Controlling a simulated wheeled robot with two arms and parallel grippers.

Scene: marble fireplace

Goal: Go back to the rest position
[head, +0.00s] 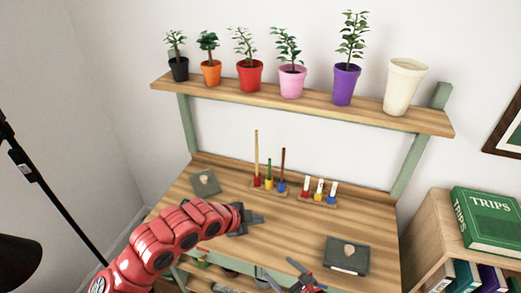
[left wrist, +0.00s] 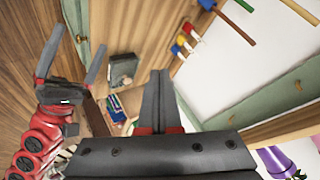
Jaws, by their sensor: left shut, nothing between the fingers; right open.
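My left gripper (head: 257,219) comes in from the left in the head view and hangs over the wooden desk (head: 205,222). Its fingers are together with nothing between them; they also show in the left wrist view (left wrist: 158,95). My right gripper (head: 280,271) is at the bottom of the head view, near the desk's front edge. In the left wrist view my right gripper (left wrist: 74,62) shows at the left, its two fingers spread apart and empty.
A shelf (head: 300,101) above the desk carries several potted plants and a cream pot (head: 404,87). Brush and marker holders stand at the desk's back. Two dark boxes (head: 347,256) (head: 205,182) lie on it. A bookcase (head: 428,230) stands right, a lamp (head: 20,258) left.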

